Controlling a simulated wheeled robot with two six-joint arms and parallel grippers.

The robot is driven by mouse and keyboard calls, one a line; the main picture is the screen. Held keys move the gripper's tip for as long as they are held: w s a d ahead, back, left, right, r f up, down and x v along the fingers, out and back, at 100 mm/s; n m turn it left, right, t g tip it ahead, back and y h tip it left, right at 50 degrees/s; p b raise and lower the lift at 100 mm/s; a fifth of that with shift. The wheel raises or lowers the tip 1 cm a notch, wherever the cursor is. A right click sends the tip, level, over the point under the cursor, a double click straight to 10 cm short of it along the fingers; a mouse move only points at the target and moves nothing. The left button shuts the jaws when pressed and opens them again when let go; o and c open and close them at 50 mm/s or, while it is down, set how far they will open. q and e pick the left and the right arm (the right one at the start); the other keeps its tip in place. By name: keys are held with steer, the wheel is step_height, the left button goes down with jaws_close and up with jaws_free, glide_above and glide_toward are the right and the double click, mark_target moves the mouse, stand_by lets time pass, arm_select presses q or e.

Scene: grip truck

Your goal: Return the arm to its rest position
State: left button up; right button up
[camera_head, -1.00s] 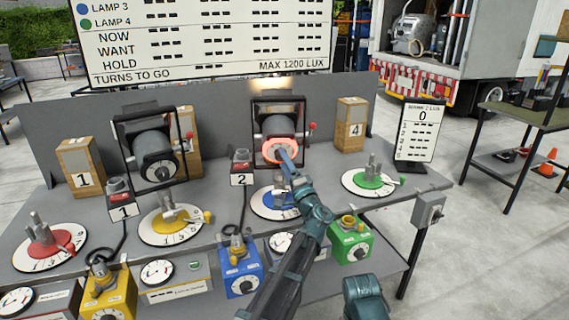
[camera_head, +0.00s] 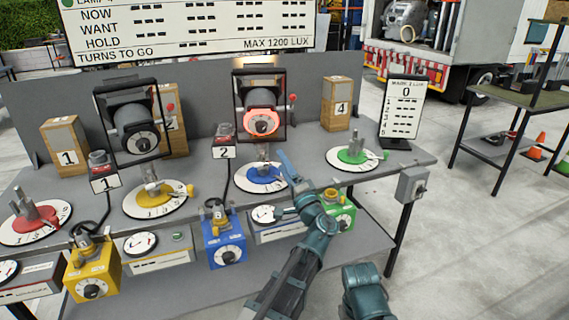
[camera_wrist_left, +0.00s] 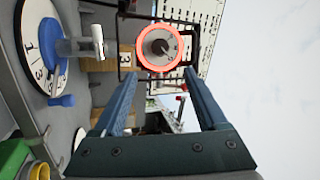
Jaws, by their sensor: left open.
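My left arm comes up from the bottom of the head view, with its gripper (camera_head: 284,160) in front of the blue dial (camera_head: 262,173). The left gripper also shows in the left wrist view (camera_wrist_left: 158,82), where its two fingers stand wide apart with nothing between them. Beyond them is the right lamp's orange-red ring (camera_wrist_left: 160,25), which also shows in the head view (camera_head: 262,109); the fingers are apart from it. A teal part of my other arm shows at the bottom right, but its gripper is not visible.
The grey bench holds a left lamp (camera_head: 134,127), red (camera_head: 38,218), yellow (camera_head: 152,195) and green (camera_head: 352,156) dials, and wooden blocks. Yellow (camera_head: 92,270) and blue (camera_head: 226,243) boxes stand along the lower front. Open floor lies right of the bench.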

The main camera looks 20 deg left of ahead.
arm_select(q)
steer(key=s+f+n+g+h, duration=0.2)
steer(key=s+f+g, duration=0.35)
steer(key=f, duration=0.35)
steer(key=s+f+n+g+h, duration=0.25)
steer(key=s+f+g, duration=0.3)
steer(key=f, duration=0.35)
steer(key=s+d+f+g+h, duration=0.3)
steer(key=s+d+f+h, duration=0.25)
steer(key=s+f, duration=0.3)
steer(key=s+d+f+m+g+h, duration=0.1)
steer(key=s+d+f+g+h, duration=0.2)
steer(key=s+d, duration=0.55)
step_height(320, 180, up, 14)
steer(key=p, duration=1.3)
steer(key=shift+s+a, duration=0.15)
steer(key=shift+a, duration=0.05)
